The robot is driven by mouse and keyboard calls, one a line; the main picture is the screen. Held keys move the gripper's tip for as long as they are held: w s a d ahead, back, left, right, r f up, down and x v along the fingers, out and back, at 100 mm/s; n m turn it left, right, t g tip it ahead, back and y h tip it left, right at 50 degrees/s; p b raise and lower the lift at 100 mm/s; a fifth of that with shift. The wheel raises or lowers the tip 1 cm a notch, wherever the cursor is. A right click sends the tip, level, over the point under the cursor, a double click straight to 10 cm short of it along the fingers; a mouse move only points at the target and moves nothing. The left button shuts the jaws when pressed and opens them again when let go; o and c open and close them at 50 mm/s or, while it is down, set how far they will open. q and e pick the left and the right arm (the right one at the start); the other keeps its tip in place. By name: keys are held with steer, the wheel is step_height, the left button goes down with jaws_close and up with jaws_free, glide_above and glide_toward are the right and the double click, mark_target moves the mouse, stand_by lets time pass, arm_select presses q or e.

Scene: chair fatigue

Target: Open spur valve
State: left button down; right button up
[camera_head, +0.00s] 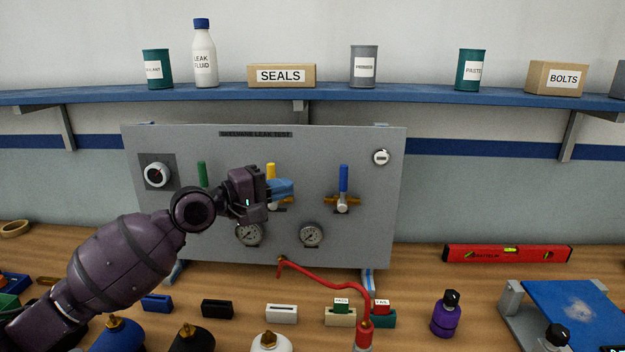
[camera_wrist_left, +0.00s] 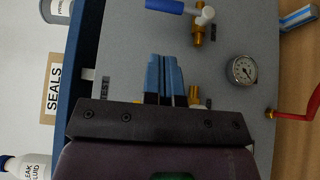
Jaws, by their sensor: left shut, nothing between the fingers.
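A grey test panel (camera_head: 330,245) stands on the bench and carries three lever valves. The blue lever (camera_head: 343,178) points up on its brass valve at the right; it also shows in the wrist view (camera_wrist_left: 165,6). The yellow lever (camera_head: 271,170) in the middle and the green lever (camera_head: 202,174) at the left also point up, partly hidden by my left arm. The fingers (camera_wrist_left: 164,72) hide much of that valve.
Two gauges (camera_head: 249,234) (camera_head: 312,234) sit low on the panel. A red hose (camera_head: 325,285) runs from its bottom edge to the bench. Small holders and bottles, including a purple bottle (camera_head: 445,315), stand in front. A blue shelf (camera_head: 350,93) hangs above.

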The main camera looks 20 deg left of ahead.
mark_target(343, 186)
arm_select(q)
steer(key=x, duration=1)
steer(key=shift+p, duration=0.4)
arm_select(e)
steer(key=shift+w+r, duration=0.1)
steer(key=shift+r, duration=0.45)
arm_select(q)
steer(key=shift+w, duration=0.1)
